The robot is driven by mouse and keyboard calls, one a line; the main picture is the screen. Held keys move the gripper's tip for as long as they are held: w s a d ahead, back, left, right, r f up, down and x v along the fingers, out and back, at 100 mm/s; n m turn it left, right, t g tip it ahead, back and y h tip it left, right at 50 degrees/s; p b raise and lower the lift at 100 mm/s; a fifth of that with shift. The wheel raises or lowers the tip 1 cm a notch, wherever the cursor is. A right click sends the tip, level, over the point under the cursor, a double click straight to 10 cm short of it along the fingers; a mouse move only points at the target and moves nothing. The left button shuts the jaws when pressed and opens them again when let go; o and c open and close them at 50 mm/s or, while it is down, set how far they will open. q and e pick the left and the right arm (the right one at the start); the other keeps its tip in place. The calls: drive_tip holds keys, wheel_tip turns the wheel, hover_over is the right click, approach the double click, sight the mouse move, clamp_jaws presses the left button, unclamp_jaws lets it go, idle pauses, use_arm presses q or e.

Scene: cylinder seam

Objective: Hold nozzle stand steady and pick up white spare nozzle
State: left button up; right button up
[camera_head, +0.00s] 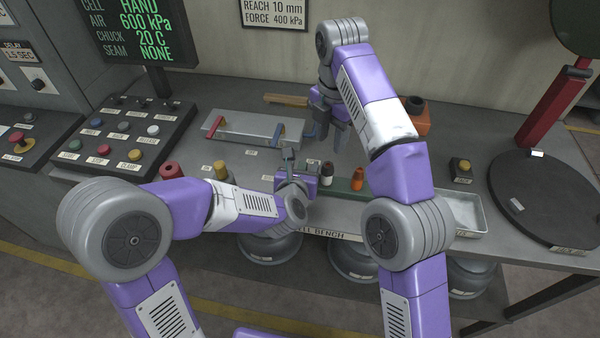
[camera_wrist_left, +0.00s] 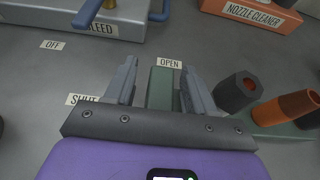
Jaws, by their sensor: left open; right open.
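The green nozzle stand (camera_head: 340,190) lies along the front of the bench. Its end also shows in the left wrist view (camera_wrist_left: 162,90), between the fingers of my left gripper (camera_wrist_left: 160,78), which is open with a gap visible on each side. A dark nozzle (camera_wrist_left: 238,92) and an orange nozzle (camera_wrist_left: 297,106) stand on it to the right; the orange one also shows in the head view (camera_head: 358,179). A small dark piece with a pale top (camera_head: 327,170) is beside it; I cannot clearly make out a white nozzle. My right gripper (camera_head: 330,138) is open and empty, pointing down above the bench behind the stand.
A flat metal plate with red and blue handles (camera_head: 243,130) lies behind the left gripper. An orange nozzle cleaner block (camera_head: 416,122) sits behind my right arm. Red (camera_head: 170,171) and yellow (camera_head: 221,170) knobs stand left. A shallow metal tray (camera_head: 467,214) is at right.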

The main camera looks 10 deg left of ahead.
use_arm(q)
drive_tip(key=shift+w+f, duration=0.1)
drive_tip(key=shift+w, duration=0.2)
clamp_jaws()
